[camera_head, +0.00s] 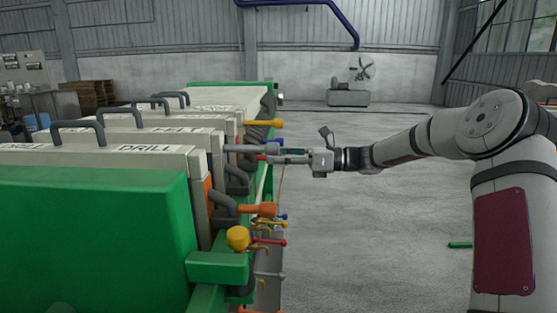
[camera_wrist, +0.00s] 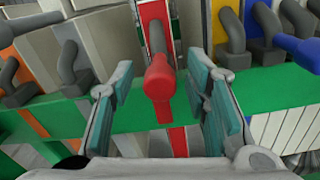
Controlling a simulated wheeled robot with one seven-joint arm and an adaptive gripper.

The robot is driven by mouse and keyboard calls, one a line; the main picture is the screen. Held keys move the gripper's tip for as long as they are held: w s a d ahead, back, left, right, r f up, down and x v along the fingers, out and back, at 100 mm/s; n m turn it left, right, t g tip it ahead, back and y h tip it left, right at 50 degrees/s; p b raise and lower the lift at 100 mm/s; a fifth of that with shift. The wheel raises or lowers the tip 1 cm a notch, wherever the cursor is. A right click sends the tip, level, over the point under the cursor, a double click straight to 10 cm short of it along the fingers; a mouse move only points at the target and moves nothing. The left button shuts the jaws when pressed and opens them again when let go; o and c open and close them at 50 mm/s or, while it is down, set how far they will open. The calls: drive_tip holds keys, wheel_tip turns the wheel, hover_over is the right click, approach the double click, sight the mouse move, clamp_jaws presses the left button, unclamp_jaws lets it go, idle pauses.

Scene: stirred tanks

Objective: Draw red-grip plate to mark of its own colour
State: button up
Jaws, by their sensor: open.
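In the wrist view the red grip (camera_wrist: 160,78) sticks out toward me from a plate with a red front panel (camera_wrist: 152,14). My open gripper (camera_wrist: 160,92) has one teal-padded finger on each side of this grip, with gaps visible on both sides.
Neighbouring plates carry a yellow grip (camera_head: 262,124) and an orange grip (camera_head: 258,209) in the head view. A blue grip (camera_wrist: 298,46) is close on the right in the wrist view. The green frame (camera_head: 100,230) flanks the row. The floor to the right is mostly clear.

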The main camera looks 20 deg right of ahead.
clamp_jaws()
drive_tip(key=shift+s+a+r+p, duration=0.15)
drive_tip(key=shift+s+p, duration=0.25)
drive_tip(key=shift+p, duration=0.8)
drive_tip(key=shift+s+p, duration=0.2)
drive_tip(key=shift+p, duration=0.1)
drive_tip(key=shift+f, duration=0.2)
unclamp_jaws()
